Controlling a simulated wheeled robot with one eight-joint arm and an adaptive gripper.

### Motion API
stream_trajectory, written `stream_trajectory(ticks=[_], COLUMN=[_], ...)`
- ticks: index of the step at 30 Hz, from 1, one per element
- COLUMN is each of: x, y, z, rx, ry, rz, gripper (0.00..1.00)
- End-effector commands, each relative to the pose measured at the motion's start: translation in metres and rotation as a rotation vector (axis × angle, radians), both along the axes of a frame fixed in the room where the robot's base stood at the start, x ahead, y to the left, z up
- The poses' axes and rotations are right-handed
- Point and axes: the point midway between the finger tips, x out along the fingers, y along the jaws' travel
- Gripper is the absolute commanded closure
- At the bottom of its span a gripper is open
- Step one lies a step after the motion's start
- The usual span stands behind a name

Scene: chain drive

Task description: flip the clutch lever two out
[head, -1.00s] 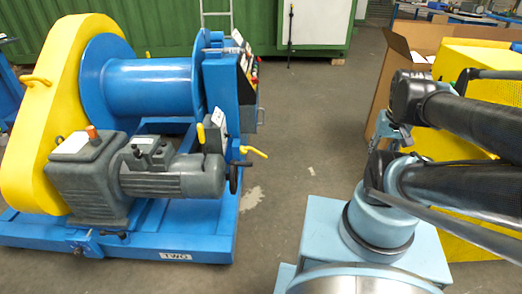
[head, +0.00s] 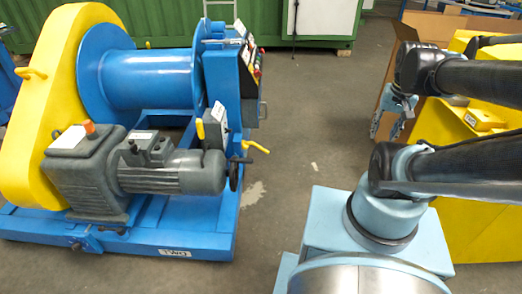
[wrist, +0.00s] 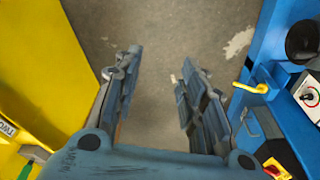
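The blue winch machine (head: 218,90) stands at left, with a TWO plate (head: 175,252) on its base. A yellow lever (head: 255,147) sticks out from its right side, beside a black handwheel. It also shows in the wrist view (wrist: 250,86), right of my fingers. Another yellow lever (head: 200,129) stands upright by the motor's end. No readable label tells which is the clutch lever. My gripper (head: 392,118) hangs well right of the machine, near the yellow cabinet. In the wrist view, its fingers (wrist: 156,64) are apart, with only floor between them.
A yellow cabinet (head: 472,195) with a cardboard box (head: 428,27) behind stands close on the right. A control panel (wrist: 308,97) with a red knob below it is at right in the wrist view. Grey floor lies open between machine and cabinet.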

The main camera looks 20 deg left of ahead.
Motion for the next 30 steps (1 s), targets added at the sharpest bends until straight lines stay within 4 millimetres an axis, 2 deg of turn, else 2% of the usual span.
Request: stream_trajectory(ticks=[1,7,16,23,30], x=[0.013,0.058,0.128,0.183,0.236], y=[0.005,0.023,0.061,0.1,0.149], z=[0.008,0.027,0.04,0.038,0.023], rx=[0.006,0.03,0.063,0.088,0.113], ry=[0.001,0.006,0.014,0.021,0.026], rz=[-0.021,-0.131,-0.294,-0.421,-0.553], gripper=[0.62,0.62,0.62,0.62,0.62])
